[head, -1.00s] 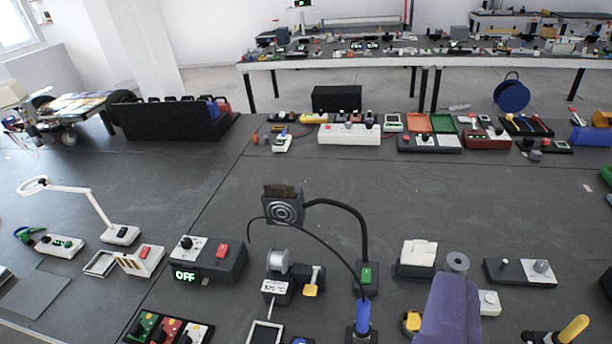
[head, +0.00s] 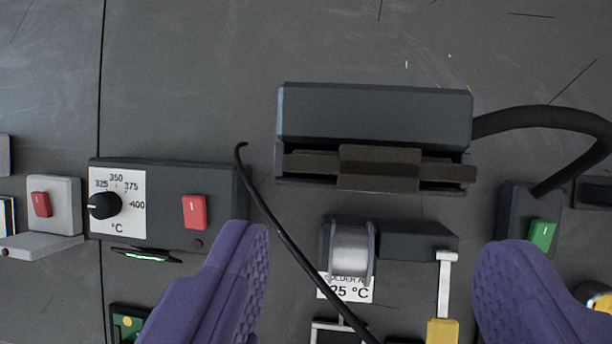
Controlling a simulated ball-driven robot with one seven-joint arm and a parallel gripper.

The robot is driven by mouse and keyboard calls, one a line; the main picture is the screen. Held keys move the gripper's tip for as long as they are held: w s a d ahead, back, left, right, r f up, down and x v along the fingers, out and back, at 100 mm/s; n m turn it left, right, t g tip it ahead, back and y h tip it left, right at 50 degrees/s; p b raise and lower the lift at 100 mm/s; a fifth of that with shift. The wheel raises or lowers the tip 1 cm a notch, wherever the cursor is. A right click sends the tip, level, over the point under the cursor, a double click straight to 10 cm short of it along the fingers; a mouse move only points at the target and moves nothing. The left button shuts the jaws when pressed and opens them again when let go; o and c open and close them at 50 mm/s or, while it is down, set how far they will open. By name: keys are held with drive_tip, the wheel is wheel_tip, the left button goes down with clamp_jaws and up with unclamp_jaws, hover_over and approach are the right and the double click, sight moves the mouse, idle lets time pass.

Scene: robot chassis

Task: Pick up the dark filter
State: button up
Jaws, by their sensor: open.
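The dark filter (head: 380,168) is a brownish-black slab with a raised middle part. It sits in a slot along the near side of the dark grey fume extractor head (head: 375,113), seen from above. My gripper (head: 370,255) shows as two purple padded fingers, wide apart and empty. The filter lies beyond the fingertips, higher in the picture and roughly centred between them. No finger touches it. The filter's lower part is hidden inside the slot.
A black hose (head: 560,112) curves from the extractor head to a base with a green switch (head: 541,234). A thin black cable (head: 277,226) crosses between my fingers. A solder spool (head: 351,250) stands below the head. A temperature station (head: 160,198) is left.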

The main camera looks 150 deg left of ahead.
sight(381, 176)
drive_tip(key=x, duration=0.6)
drive_tip(key=shift+w+d+f+b, duration=0.15)
drive_tip(key=shift+w+d+b, duration=0.1)
drive_tip(key=shift+w+b, duration=0.15)
drive_tip(key=shift+a, duration=0.1)
clamp_jaws()
